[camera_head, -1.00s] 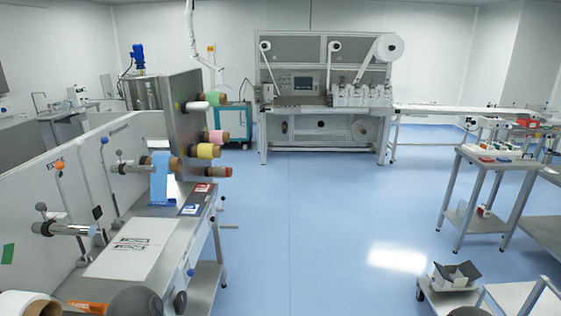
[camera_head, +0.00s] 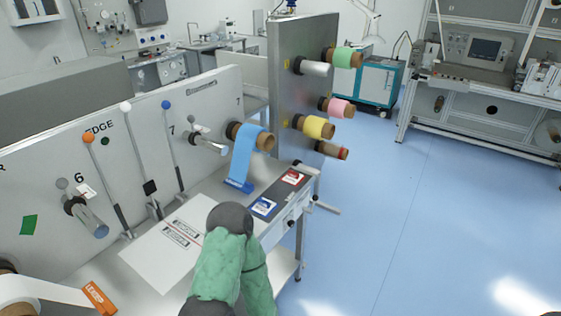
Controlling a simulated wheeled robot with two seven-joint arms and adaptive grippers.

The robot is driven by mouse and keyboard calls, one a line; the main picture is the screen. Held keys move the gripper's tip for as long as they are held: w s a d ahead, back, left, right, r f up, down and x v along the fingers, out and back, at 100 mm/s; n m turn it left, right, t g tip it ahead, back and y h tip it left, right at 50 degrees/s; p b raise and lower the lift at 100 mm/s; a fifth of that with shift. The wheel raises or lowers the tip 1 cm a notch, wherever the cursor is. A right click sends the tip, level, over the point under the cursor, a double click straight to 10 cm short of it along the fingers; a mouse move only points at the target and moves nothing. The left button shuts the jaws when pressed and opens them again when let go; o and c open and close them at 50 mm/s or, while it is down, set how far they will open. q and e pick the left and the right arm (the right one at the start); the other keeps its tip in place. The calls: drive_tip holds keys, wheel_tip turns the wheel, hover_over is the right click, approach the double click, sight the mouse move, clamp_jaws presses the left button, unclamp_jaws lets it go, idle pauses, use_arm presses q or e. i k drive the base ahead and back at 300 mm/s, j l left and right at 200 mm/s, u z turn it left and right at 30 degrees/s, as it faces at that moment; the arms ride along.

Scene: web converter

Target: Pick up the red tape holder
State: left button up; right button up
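An orange-red tape holder (camera_head: 98,298) with dark lettering lies on the bench at the lower left, at the end of a white web from a large roll (camera_head: 25,293). A blue holder (camera_head: 239,186) sits at the end of the blue tape (camera_head: 245,150). Red-and-white (camera_head: 293,177) and blue-and-white (camera_head: 263,206) marked squares lie on a dark strip at the bench's right end. No separate bright red holder is clear to me. A green-sleeved arm of mine rises at bottom centre, covering part of the bench. Neither gripper shows.
A white panel (camera_head: 215,100) with levers and rollers stands along the back of the bench. A metal plate (camera_head: 295,90) carries several coloured tape rolls. A printed white sheet (camera_head: 165,245) lies on the bench. The blue floor (camera_head: 430,220) at right is open.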

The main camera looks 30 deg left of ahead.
sight(293, 178)
drive_tip(key=i+l+u, duration=0.1)
drive_tip(key=i+u, duration=0.2)
drive_tip(key=u, duration=0.15)
drive_tip(key=i+l+u, duration=0.25)
drive_tip(key=u, duration=0.15)
drive_tip(key=i+l+u, duration=0.25)
drive_tip(key=u, duration=0.2)
drive_tip(key=i+l+u, duration=0.15)
drive_tip(key=l+u, duration=0.25)
drive_tip(key=i+l+u, duration=0.1)
drive_tip(key=l+u, duration=0.35)
